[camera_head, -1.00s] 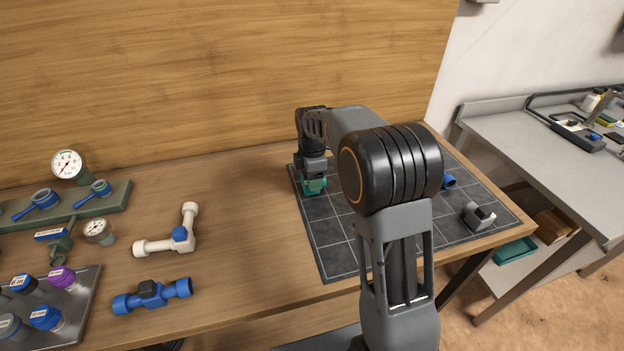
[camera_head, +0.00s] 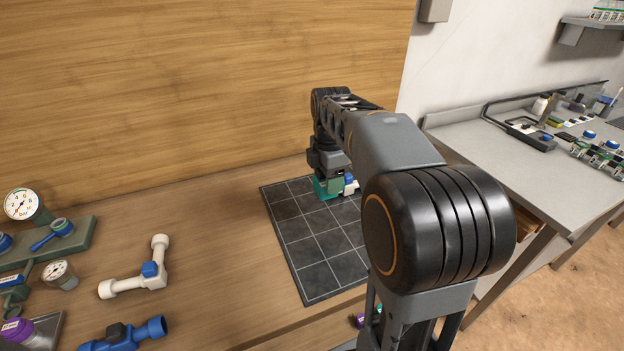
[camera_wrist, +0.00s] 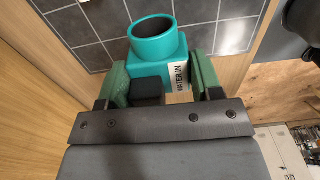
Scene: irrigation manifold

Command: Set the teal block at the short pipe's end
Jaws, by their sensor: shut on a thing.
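The teal block (camera_wrist: 146,72) has a round open socket and a white label, and sits between the green fingers of my gripper (camera_wrist: 160,70) in the wrist view. My gripper is shut on it. In the head view the teal block (camera_head: 321,188) is low over the dark gridded mat (camera_head: 312,246), near its back edge; I cannot tell whether it touches the mat. A white and blue fitting (camera_head: 350,186) shows close at its right, partly hidden by my arm. I cannot tell whether it is the short pipe, or whether the two touch.
A white elbow pipe with a blue part (camera_head: 150,270) and a blue valve (camera_head: 125,335) lie on the wooden bench at left. A gauge (camera_head: 22,205) stands behind. The wooden back panel (camera_head: 200,90) is close behind my gripper. My arm hides the mat's right part.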

